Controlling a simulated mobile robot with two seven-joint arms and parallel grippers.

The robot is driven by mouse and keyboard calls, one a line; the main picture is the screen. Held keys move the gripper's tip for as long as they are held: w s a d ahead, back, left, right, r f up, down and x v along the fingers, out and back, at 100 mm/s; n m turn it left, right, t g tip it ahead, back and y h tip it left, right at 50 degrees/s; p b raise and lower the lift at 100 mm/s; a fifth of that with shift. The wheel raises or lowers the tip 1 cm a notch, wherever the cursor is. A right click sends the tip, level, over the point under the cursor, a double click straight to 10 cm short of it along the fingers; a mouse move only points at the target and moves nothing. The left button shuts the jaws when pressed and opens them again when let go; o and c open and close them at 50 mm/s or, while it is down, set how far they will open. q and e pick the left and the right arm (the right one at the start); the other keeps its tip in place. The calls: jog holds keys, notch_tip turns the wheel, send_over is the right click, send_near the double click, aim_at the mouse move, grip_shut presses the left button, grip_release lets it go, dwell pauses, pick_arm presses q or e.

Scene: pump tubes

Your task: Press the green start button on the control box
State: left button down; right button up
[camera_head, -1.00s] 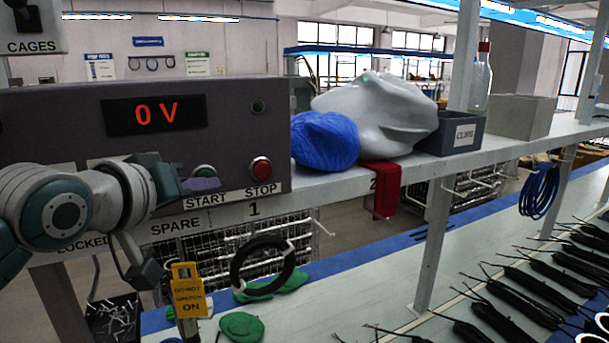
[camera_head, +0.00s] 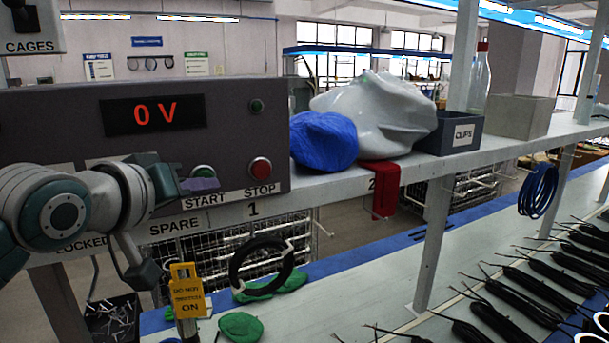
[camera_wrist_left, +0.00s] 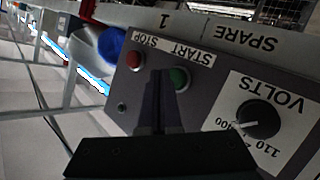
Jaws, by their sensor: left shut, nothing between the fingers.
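The grey control box (camera_head: 230,125) stands on the shelf at the left, its display (camera_head: 153,115) reading "0 V". The green start button (camera_head: 204,171) is above the START label, partly covered by my left gripper (camera_head: 201,184). The red stop button (camera_head: 260,169) is to its right. In the left wrist view, the shut, empty left gripper (camera_wrist_left: 160,73) is in front of the box, beside the green button (camera_wrist_left: 180,78) and between it and the red button (camera_wrist_left: 134,60). I cannot tell whether the fingertips touch the green button. My right gripper is not in view.
A blue bundle (camera_head: 324,141) and a white plastic bag (camera_head: 375,112) lie on the shelf right of the box, with a "CLIPS" bin (camera_head: 452,133) beyond. A volts dial (camera_wrist_left: 258,119) is near the green button.

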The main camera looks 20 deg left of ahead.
pick_arm(q)
jog(key=shift+w+a, duration=0.3)
jog(key=shift+a, duration=0.05)
jog(key=shift+w+a, duration=0.4)
jog(key=shift+a, duration=0.05)
dwell(1.0)
dwell(0.4)
jog(key=shift+s+d+p, duration=0.7)
jog(key=shift+d, duration=0.1)
